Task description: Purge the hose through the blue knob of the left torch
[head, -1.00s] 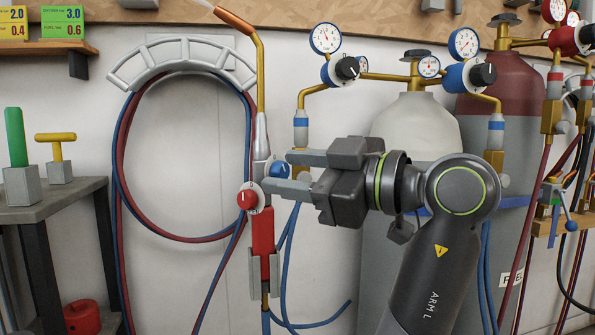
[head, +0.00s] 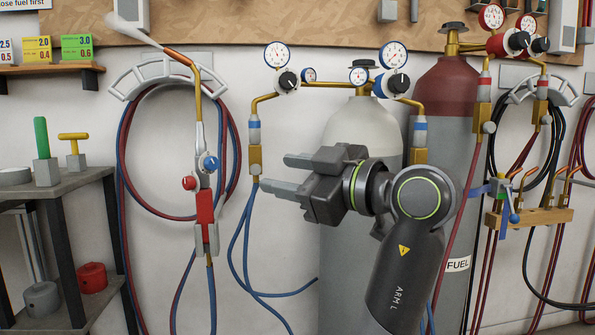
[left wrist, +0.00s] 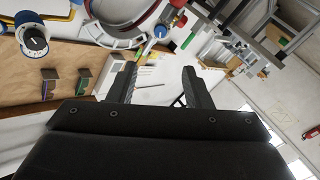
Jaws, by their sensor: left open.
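The left torch (head: 205,205) hangs upright on the wall, with a red body, brass neck and copper tip. Its blue knob (head: 210,163) sits on the right side and its red knob (head: 189,183) on the left. A pale whitish streak (head: 135,29) extends up and left from the tip. My left gripper (head: 277,174) is open and empty, to the right of the blue knob and clear of it. In the left wrist view the blue knob (left wrist: 160,31) shows beyond the open fingers (left wrist: 160,68). My right gripper is not in view.
Red and blue hoses loop over a grey hanger (head: 170,72) behind the torch. A brass regulator outlet (head: 255,155) is just behind my left fingertips. A bench (head: 90,180) is at left.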

